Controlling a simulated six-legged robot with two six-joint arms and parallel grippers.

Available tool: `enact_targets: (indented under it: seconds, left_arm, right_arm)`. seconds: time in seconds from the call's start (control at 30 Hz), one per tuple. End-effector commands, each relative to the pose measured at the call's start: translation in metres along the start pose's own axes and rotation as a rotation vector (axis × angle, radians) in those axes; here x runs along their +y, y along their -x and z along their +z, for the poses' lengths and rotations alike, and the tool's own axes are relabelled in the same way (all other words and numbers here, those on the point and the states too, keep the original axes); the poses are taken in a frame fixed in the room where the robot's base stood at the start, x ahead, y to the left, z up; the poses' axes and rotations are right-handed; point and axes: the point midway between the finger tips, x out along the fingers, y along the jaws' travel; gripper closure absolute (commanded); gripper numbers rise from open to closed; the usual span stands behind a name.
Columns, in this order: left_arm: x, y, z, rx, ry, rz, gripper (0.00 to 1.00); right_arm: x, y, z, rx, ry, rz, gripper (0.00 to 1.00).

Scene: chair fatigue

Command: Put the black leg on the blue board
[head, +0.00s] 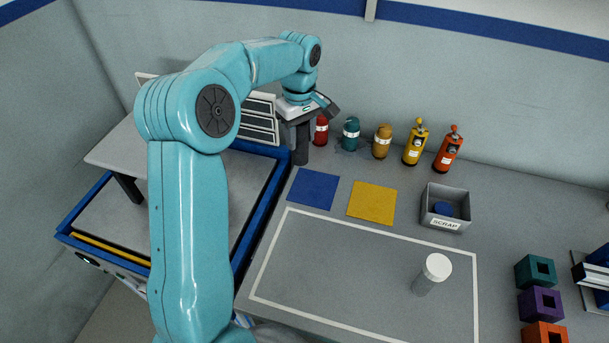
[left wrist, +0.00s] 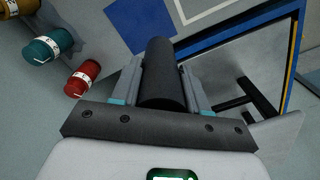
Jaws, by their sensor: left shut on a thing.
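The black leg (head: 301,152) is a dark cylinder held upright by my left gripper (head: 298,118), just beyond the blue board (head: 312,188). In the left wrist view the black leg (left wrist: 162,75) lies between the two fingers (left wrist: 163,85), which are shut on it. The blue board is a flat blue square on the grey bench; it also shows in the left wrist view (left wrist: 142,20), beyond the leg's far end. Whether the leg's lower end touches the bench cannot be told. My right gripper is not in view.
A yellow square (head: 372,203) lies right of the blue board. Red (head: 320,131), teal (head: 351,134) and other coloured canisters stand behind. A scrap bin (head: 446,207) is at right. A blue-edged fixture (head: 268,210) is at left. A white-topped cylinder (head: 434,272) stands in the outlined area.

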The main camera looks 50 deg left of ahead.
Motion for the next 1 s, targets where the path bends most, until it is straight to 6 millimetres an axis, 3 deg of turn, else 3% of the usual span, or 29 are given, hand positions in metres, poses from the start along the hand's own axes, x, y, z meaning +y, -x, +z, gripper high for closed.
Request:
enact_targets:
  seconds: [0.1,0.3,0.47,0.7,1.0]
  left_arm:
    - [-0.001,-0.037,-0.001,-0.002,0.000,-0.006,0.95]
    - [0.001,-0.082,-0.002,-0.001,0.001,-0.002,0.95]
    - [0.003,-0.097,-0.003,0.001,0.001,0.000,0.95]
    - [0.003,-0.132,-0.003,0.000,0.000,-0.001,0.95]
    - [0.003,-0.138,-0.003,0.002,0.000,0.002,0.95]
  right_arm:
    - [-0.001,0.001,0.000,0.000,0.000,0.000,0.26]
    - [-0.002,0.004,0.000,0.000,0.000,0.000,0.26]
    - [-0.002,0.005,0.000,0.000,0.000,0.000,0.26]
    - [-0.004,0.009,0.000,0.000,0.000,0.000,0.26]
    - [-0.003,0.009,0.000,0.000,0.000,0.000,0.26]
